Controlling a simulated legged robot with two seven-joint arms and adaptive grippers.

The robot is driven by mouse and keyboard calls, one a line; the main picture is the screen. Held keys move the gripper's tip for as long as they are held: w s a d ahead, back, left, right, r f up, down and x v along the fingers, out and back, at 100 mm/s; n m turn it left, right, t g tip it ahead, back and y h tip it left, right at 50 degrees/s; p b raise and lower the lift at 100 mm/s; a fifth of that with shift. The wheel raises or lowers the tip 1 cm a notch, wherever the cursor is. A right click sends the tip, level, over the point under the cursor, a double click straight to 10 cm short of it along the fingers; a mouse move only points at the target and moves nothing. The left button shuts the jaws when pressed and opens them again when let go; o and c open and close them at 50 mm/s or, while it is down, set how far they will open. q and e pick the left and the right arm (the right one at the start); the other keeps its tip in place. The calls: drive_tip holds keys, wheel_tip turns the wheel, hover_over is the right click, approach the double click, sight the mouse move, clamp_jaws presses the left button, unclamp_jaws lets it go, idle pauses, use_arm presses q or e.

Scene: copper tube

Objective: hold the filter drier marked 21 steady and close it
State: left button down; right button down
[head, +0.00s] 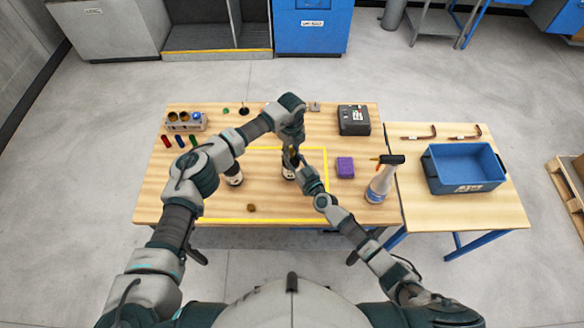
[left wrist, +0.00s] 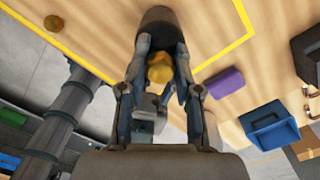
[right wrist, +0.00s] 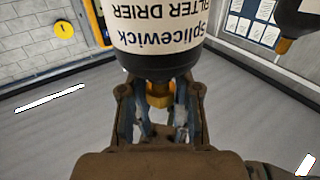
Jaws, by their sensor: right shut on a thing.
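A white filter drier (head: 288,173) with a dark top stands on the table, partly hidden by my grippers. Its label shows upside down in the right wrist view (right wrist: 155,25); no number is legible. My right gripper (right wrist: 160,100) is shut on this drier from the side. My left gripper (left wrist: 162,65) is above the drier, fingers apart on both sides of its brass top (left wrist: 158,70). Contact with the brass is not clear. A second drier (head: 233,176) stands to the left, and a loose brass cap (head: 251,208) lies in front on the table.
A purple box (head: 345,166), a spray bottle (head: 382,180) and a dark device (head: 354,120) stand to the right. A fitting block (head: 185,122) and small coloured cylinders are at the left. A blue bin (head: 465,168) stands on the side table. Yellow tape (head: 325,155) outlines the middle.

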use_arm(q)
drive_tip(key=m, duration=0.9)
drive_tip(key=shift+a+f, duration=0.1)
drive_tip(key=m, duration=0.7)
drive_tip(key=shift+s+d, duration=0.1)
drive_tip(key=shift+d, duration=0.1)
drive_tip(key=c, duration=0.8)
unclamp_jaws()
drive_tip(key=shift+a+r, duration=0.1)
drive_tip(key=shift+r, duration=2.15)
